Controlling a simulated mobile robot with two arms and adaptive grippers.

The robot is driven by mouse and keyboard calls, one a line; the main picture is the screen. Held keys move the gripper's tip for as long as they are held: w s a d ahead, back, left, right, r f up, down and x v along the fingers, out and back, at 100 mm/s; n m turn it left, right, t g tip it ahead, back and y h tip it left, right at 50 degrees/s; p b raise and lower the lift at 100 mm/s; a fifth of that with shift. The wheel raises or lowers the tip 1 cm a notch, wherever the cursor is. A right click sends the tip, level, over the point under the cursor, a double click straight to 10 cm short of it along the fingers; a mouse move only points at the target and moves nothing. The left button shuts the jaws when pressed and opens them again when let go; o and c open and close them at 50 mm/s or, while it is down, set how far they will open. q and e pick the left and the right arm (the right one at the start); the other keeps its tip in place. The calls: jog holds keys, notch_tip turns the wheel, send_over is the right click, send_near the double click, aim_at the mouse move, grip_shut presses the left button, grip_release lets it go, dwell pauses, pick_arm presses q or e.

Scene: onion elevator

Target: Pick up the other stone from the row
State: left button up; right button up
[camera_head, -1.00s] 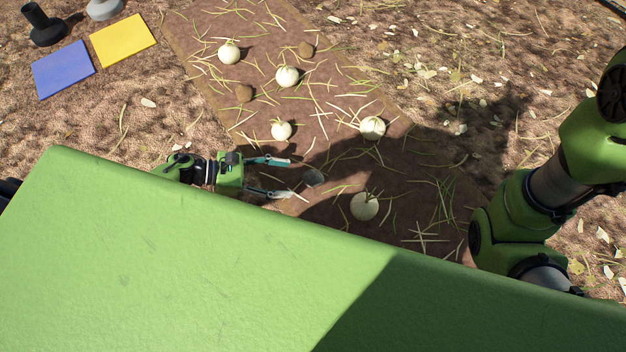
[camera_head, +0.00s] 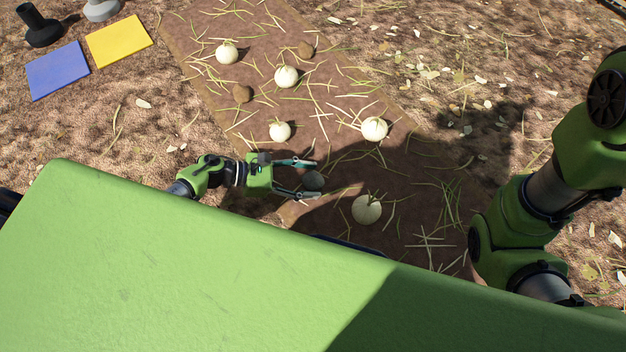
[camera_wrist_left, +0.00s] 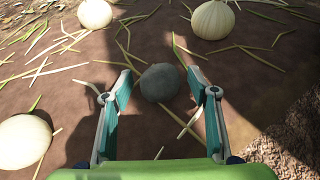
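A small round grey stone (camera_head: 313,180) lies on the brown soil row (camera_head: 345,110). My left gripper (camera_head: 308,178) is open with its fingers on either side of the stone. In the left wrist view the grey stone (camera_wrist_left: 160,83) sits between and slightly beyond the open fingertips (camera_wrist_left: 166,85), with a gap on each side. My right gripper is not in view; only part of my right arm shows at the right.
Several white onions lie on the row; the nearest are one at the right (camera_head: 374,129), one at the left (camera_head: 280,131) and one below right (camera_head: 367,209). A blue mat (camera_head: 57,70) and a yellow mat (camera_head: 119,41) lie at the upper left. Straw is scattered around.

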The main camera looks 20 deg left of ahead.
pick_arm(q)
jog(key=c, duration=1.1)
jog(key=shift+r, duration=0.1)
